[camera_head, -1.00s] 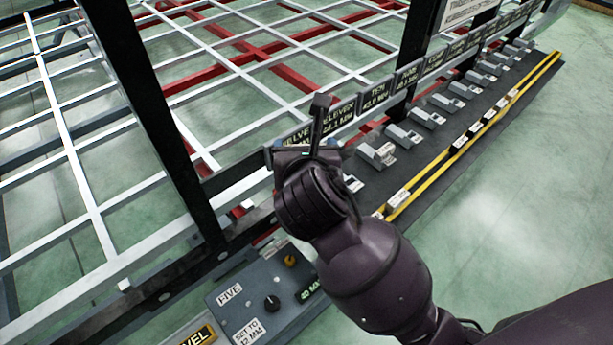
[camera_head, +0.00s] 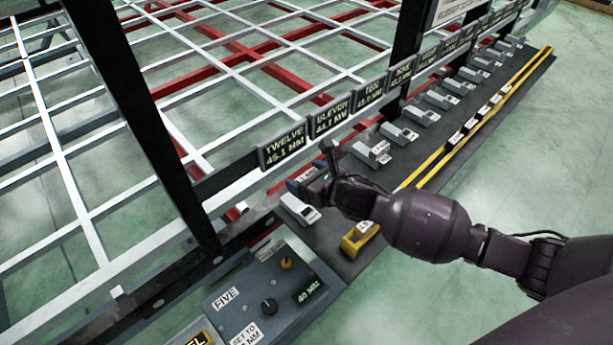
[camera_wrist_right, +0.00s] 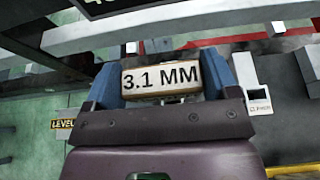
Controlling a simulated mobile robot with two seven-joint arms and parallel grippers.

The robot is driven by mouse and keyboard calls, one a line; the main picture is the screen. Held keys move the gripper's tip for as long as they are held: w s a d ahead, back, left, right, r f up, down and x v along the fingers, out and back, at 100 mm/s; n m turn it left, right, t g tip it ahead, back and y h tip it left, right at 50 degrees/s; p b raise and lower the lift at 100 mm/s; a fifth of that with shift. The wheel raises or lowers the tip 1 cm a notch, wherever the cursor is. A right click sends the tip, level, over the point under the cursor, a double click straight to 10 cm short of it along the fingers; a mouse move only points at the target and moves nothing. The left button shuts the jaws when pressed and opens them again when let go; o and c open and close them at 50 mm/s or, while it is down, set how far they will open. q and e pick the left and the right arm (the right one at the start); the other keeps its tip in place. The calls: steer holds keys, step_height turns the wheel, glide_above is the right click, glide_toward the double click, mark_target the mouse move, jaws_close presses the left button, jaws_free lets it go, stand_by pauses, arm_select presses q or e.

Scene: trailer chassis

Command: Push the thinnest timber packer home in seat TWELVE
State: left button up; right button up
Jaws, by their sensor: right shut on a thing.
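My right gripper (camera_head: 302,183) is low beside the seat row, under the sign TWELVE (camera_head: 283,147), which reads 45.1 MM. In the right wrist view its blue fingers (camera_wrist_right: 162,82) are shut on a thin timber packer (camera_wrist_right: 161,78) labelled 3.1 MM. The packer's label face is toward the camera; its far side is hidden. A pale grey seat block (camera_head: 299,209), the nearest in the row, is just below the gripper in the head view. Whether the packer touches the seat cannot be told. My left gripper is not in view.
More grey seat blocks (camera_head: 402,132) run away to the upper right beneath numbered signs (camera_head: 331,119). A yellow-edged rack (camera_head: 480,120) holds other labelled packers. A control box (camera_head: 262,296) marked FIVE stands at the front. A dark post (camera_head: 158,125) and white chassis bars lie left.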

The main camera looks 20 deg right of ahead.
steer(key=shift+r+p, duration=0.25)
steer(key=shift+p, duration=0.1)
step_height(320, 180, down, 3)
steer(key=shift+s+r+b, duration=0.1)
steer(key=shift+r+b, duration=0.1)
steer(key=shift+b, duration=0.25)
steer(key=shift+f, duration=0.7)
steer(key=shift+f+b, duration=0.6)
steer(key=shift+f, duration=0.25)
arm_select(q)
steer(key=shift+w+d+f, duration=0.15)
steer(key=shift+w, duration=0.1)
arm_select(e)
steer(key=shift+f, duration=0.3)
steer(key=shift+r, duration=0.1)
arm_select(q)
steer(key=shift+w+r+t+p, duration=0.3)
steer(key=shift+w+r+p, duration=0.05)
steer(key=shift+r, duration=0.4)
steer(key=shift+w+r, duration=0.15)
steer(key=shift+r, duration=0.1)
